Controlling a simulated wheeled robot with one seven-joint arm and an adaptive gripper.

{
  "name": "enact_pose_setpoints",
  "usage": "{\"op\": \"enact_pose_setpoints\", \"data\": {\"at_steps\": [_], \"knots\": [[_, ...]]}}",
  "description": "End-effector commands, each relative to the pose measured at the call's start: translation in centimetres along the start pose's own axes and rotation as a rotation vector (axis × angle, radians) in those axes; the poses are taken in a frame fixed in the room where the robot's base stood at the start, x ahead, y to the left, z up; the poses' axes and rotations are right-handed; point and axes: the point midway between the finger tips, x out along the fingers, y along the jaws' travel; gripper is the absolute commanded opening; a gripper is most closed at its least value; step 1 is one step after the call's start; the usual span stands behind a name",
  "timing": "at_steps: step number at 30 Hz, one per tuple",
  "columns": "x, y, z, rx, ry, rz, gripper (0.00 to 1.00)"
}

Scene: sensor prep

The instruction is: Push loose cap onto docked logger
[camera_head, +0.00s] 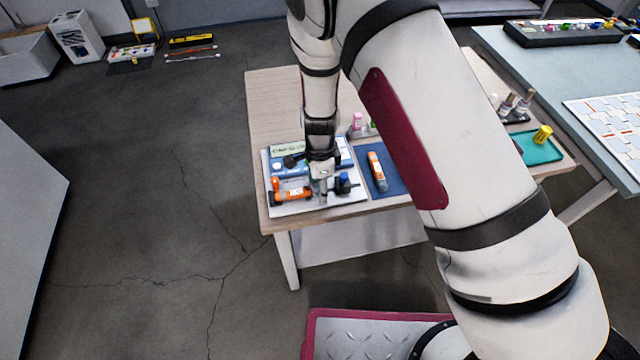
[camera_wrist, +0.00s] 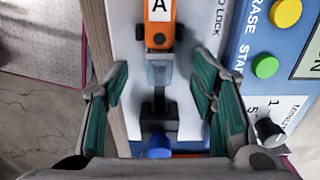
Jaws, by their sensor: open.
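The orange logger (camera_head: 290,191) lies on a white board (camera_head: 300,209) at the left of the wooden table; its end, with an "A" label, shows at the top of the wrist view (camera_wrist: 157,30). A translucent grey-blue piece, apparently the loose cap (camera_wrist: 160,73), sits close against that end; contact is unclear. A black fixture (camera_wrist: 158,107) with a blue knob (camera_wrist: 160,146) stands behind the cap in line. My gripper (camera_wrist: 160,88) is open and empty, its green-padded fingers on either side of the cap and fixture. In the head view my gripper (camera_head: 321,190) points down there, partly hiding the cap.
A blue control panel (camera_wrist: 250,45) with green and yellow buttons and a knob (camera_wrist: 268,132) lies beside the right finger. An orange tube (camera_head: 376,170) lies on a blue mat (camera_head: 391,185) to the right. The table's front edge is close by.

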Motion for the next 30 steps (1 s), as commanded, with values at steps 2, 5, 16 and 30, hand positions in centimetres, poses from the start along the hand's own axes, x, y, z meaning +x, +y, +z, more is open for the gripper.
{"op": "enact_pose_setpoints", "data": {"at_steps": [2, 5, 16, 30], "knots": [[0.0, 0.0, 0.0, 0.000, 0.000, 0.000, 0.52], [0.0, 0.0, 0.0, 0.000, 0.000, 0.000, 0.52], [-0.4, 0.0, 0.0, 0.000, 0.000, 0.000, 0.52], [-1.2, 0.0, 0.0, 0.000, 0.000, 0.000, 0.52]]}}
